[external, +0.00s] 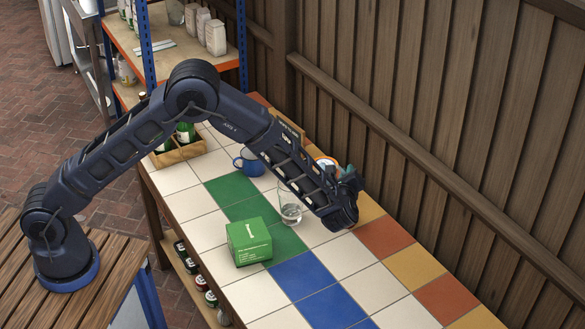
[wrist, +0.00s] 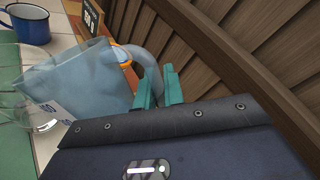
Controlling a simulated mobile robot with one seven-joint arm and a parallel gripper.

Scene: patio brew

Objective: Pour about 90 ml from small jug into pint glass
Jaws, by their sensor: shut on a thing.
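The small jug (wrist: 75,82) is pale blue and translucent in the wrist view, with a label low on its side. It leans to the left, toward the clear pint glass (wrist: 42,124). My gripper (wrist: 160,88) has its teal fingers shut on the jug's handle. In the external view, the pint glass (external: 290,213) stands on the tiled counter, left of my gripper (external: 349,174), with a little clear content low in it. My arm hides the jug there. The jug covers part of the glass in the wrist view, and I cannot see any stream.
A green box (external: 249,242) stands in front of the glass. A blue mug (external: 249,163), an orange-rimmed item (external: 325,160) and a dark sign (external: 289,127) stand behind. A wooden fence (external: 440,110) borders the counter. The tiles at the front right are clear.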

